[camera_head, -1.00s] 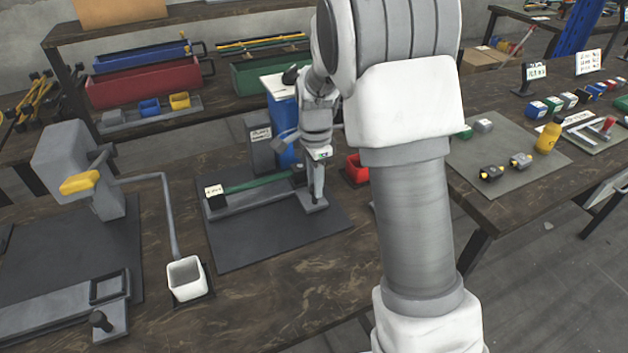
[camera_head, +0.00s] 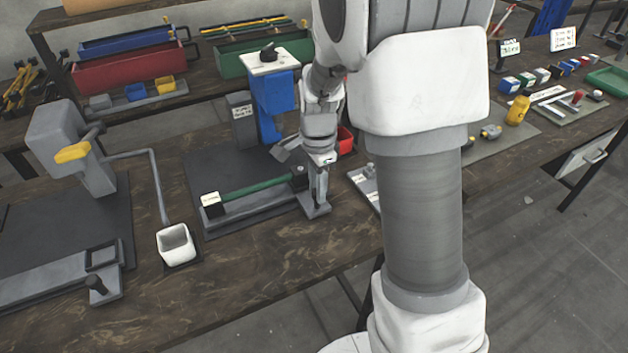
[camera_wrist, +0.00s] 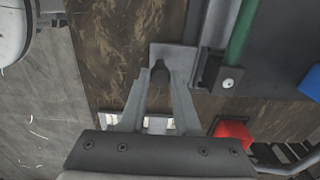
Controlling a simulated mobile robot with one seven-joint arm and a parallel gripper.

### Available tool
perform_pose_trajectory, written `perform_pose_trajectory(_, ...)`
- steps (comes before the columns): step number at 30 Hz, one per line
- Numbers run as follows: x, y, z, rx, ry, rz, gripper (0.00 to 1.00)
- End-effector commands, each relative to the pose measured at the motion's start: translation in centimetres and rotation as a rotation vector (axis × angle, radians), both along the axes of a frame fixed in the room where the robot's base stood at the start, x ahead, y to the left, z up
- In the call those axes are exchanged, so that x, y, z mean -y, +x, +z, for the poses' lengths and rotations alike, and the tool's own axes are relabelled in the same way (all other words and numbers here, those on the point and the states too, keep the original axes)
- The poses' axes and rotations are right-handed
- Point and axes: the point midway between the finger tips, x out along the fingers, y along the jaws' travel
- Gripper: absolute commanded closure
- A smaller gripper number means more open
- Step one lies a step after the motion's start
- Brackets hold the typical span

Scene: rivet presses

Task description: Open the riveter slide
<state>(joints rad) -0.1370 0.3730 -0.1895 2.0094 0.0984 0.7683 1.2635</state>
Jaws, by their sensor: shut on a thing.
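The riveter slide is a long grey tray (camera_head: 250,208) with a green rod (camera_head: 257,188) along it. It lies by the near edge of its dark mat, in front of the blue riveter press (camera_head: 275,95). A grey plate at its right end carries a small dark knob (camera_wrist: 160,70), seen in the wrist view. My gripper (camera_head: 319,203) is at this right end. In the wrist view my gripper (camera_wrist: 161,80) has its two fingers on either side of the knob, shut on it. My arm hides part of the bench to the right.
At left stands a second grey press (camera_head: 65,145) with a yellow handle and its own slide (camera_head: 60,280). A white box (camera_head: 175,244) sits between the two stations. A red bin (camera_head: 345,140) is behind my gripper. Shelves with trays stand at the back.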

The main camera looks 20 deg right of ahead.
Motion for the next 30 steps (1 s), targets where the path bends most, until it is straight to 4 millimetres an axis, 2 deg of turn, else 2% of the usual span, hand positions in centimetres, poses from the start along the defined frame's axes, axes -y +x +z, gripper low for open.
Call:
perform_pose_trajectory(15, 0.11, -0.52, 0.1, 0.002, 0.0, -0.001, 1.0)
perform_pose_trajectory(16, 0.1, -0.52, 0.1, 0.002, 0.0, 0.0, 0.66)
perform_pose_trajectory(20, 0.1, -0.52, 0.08, 0.002, 0.0, 0.0, 0.42)
perform_pose_trajectory(21, 0.11, -0.53, 0.07, 0.002, 0.0, 0.0, 0.39)
perform_pose_trajectory(30, 0.11, -0.54, 0.19, 0.001, 0.0, 0.0, 0.39)
